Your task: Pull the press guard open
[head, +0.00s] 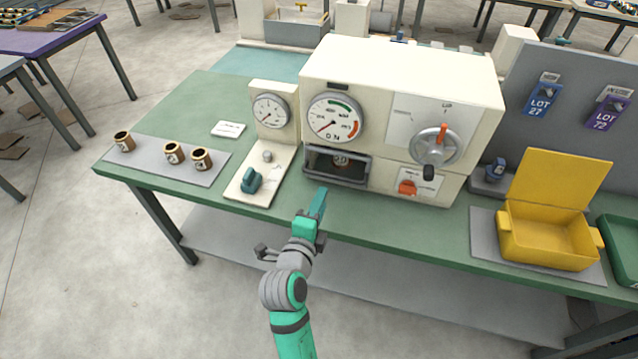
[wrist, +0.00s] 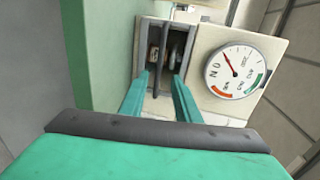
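The press is a cream box with a round dial. At its lower left is the press guard (head: 337,178), a dark grey frame over an opening with a small brown part (head: 341,160) inside. My gripper (head: 321,194) is in front of and just below the guard in the head view. I cannot tell whether the fingertips touch the guard.
A small gauge stand (head: 272,140) with a green knob stands left of the press. A handwheel (head: 436,146) and an orange knob (head: 407,187) are on its right. Brown cups stand on a grey mat (head: 150,165); a yellow box (head: 545,235) is at right. The table's front edge runs below.

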